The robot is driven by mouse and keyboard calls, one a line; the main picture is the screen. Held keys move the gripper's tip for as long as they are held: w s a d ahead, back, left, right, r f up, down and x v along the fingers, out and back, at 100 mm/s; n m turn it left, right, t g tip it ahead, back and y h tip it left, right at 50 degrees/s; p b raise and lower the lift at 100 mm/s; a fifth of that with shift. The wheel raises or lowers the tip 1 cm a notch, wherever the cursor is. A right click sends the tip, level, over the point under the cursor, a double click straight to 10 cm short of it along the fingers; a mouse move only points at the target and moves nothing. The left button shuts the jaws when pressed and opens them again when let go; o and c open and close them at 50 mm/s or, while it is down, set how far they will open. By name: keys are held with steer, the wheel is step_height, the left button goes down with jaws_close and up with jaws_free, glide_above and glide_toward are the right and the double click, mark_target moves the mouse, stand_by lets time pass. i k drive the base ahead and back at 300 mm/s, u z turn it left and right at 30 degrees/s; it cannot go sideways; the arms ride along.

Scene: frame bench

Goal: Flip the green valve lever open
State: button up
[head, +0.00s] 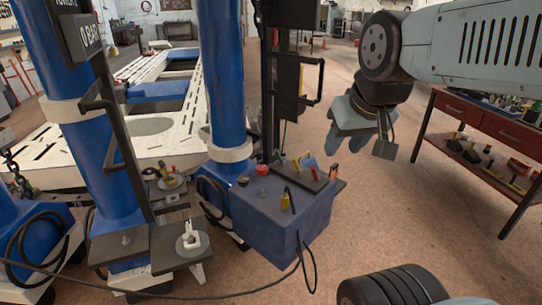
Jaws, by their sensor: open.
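A blue control box (285,225) stands at the foot of a blue lift post, left of centre. Its top carries a red knob (262,169), a yellow fitting (285,202) and a blue lever (309,163) beside a dark flat plate (305,181). I cannot clearly make out a green lever; parts of the box top are small and crowded. My gripper (360,146) hangs at the upper right, over the floor and apart from the box. It is open and I see nothing held in it.
A red workbench (480,125) with tools stands at the right. A dark post with a handle (317,85) rises behind the box. Cables (306,268) hang from the box front. The floor (385,215) between box and bench is clear.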

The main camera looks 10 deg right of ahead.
mark_target(282, 163)
steer(key=z, duration=0.4)
steer(key=i, duration=1)
steer(key=u, duration=0.4)
